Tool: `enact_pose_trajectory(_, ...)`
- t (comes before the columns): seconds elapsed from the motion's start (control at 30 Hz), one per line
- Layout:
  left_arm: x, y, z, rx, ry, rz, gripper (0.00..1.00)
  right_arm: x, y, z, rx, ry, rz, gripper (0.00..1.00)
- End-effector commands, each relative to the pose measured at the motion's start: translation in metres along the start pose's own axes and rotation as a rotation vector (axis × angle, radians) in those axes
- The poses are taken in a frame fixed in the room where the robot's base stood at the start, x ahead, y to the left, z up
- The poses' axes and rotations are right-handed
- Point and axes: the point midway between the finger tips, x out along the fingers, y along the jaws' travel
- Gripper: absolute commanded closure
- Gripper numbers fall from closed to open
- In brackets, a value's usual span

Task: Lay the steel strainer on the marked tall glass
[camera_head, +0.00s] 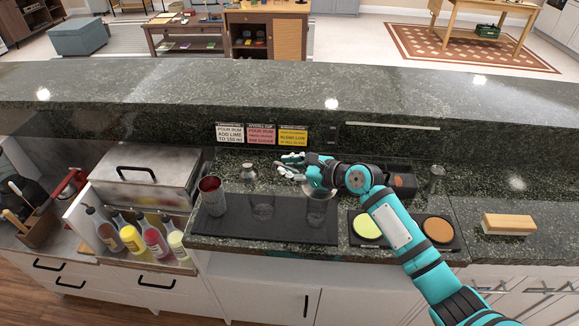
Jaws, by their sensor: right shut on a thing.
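My right gripper (290,168) reaches in from the right over the dark bar mat, its fingers pointing left. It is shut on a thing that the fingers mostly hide. A pale steel rim, which looks like the strainer (319,192), shows just below the gripper, above the right clear glass (316,220). I cannot tell whether the rim touches this glass. Another clear glass (262,208) stands to its left on the mat. No mark is readable on either glass. My left gripper is out of view.
A reddish metal tumbler (212,197) stands on the mat (225,229) at left. A small steel jigger (249,172) stands behind it. Green (366,227) and orange (437,230) discs lie right. Recipe cards (261,135) stand behind. Bottles (131,238) fill a left bin.

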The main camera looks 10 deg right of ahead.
Motion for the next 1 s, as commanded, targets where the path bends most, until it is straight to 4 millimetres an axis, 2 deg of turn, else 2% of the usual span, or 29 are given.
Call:
enact_pose_trajectory(0.1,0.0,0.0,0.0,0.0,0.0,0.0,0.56,0.0,0.001,-0.001,0.001,0.002,0.001,1.0)
enact_pose_trajectory(0.13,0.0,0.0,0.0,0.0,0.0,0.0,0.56,0.0,0.001,-0.001,0.001,0.002,0.001,0.83)
enact_pose_trajectory(0.33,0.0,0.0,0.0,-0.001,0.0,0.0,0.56,0.0,0.001,-0.001,0.001,0.002,0.001,0.59)
enact_pose_trajectory(0.67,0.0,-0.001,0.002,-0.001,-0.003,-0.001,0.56,-0.004,0.0,-0.002,0.001,0.002,0.0,0.59)
enact_pose_trajectory(0.77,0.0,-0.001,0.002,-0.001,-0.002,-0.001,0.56,-0.016,0.0,-0.002,0.001,0.002,0.0,0.59)
enact_pose_trajectory(1.0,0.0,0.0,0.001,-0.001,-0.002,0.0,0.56,-0.067,0.0,-0.002,-0.001,0.004,0.0,0.59)
